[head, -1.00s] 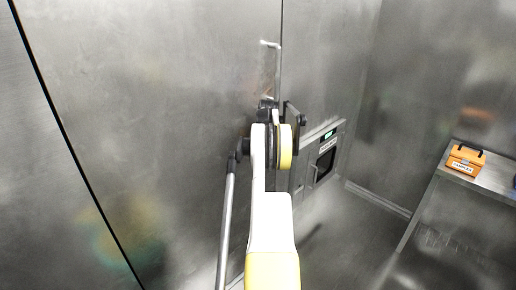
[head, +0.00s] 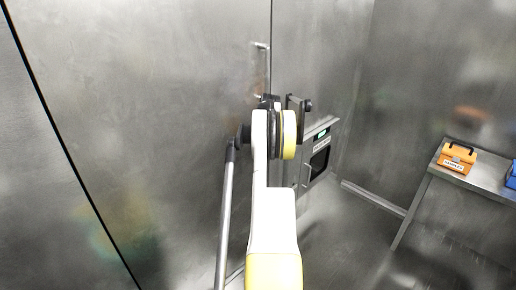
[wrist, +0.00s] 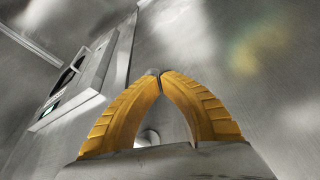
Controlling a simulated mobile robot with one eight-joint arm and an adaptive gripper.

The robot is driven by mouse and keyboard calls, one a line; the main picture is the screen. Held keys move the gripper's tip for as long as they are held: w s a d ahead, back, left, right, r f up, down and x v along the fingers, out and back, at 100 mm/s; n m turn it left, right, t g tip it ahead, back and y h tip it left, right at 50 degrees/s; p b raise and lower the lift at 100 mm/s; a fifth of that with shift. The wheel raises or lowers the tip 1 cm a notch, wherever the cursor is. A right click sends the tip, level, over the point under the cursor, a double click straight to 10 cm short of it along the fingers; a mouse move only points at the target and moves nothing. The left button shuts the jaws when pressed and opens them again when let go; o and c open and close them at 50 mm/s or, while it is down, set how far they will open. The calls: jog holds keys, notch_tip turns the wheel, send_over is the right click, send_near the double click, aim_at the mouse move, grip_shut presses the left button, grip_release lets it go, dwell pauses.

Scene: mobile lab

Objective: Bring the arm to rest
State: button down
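My arm reaches forward in the middle of the head view, and its own links hide most of the gripper there. In the wrist view my gripper (wrist: 160,75) shows two yellow ribbed fingers. Their tips meet or nearly meet, and I see nothing held between them. The fingers point toward a bare metal wall. A vertical door handle (head: 267,65) shows just beyond the arm's end in the head view, and I cannot tell how far the gripper is from it.
A wall unit with a dark window (head: 319,158) is right of the arm; it also shows in the wrist view (wrist: 72,75). A metal table (head: 470,178) at right carries an orange case (head: 457,158) and a blue item (head: 511,176). Floor between is clear.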

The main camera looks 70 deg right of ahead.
jog(key=v, duration=0.3)
jog(key=p+v, duration=0.1)
jog(key=v, duration=0.1)
jog(key=shift+w+d+r, duration=0.15)
jog(key=shift+d+r, duration=0.1)
jog(key=shift+r, duration=0.1)
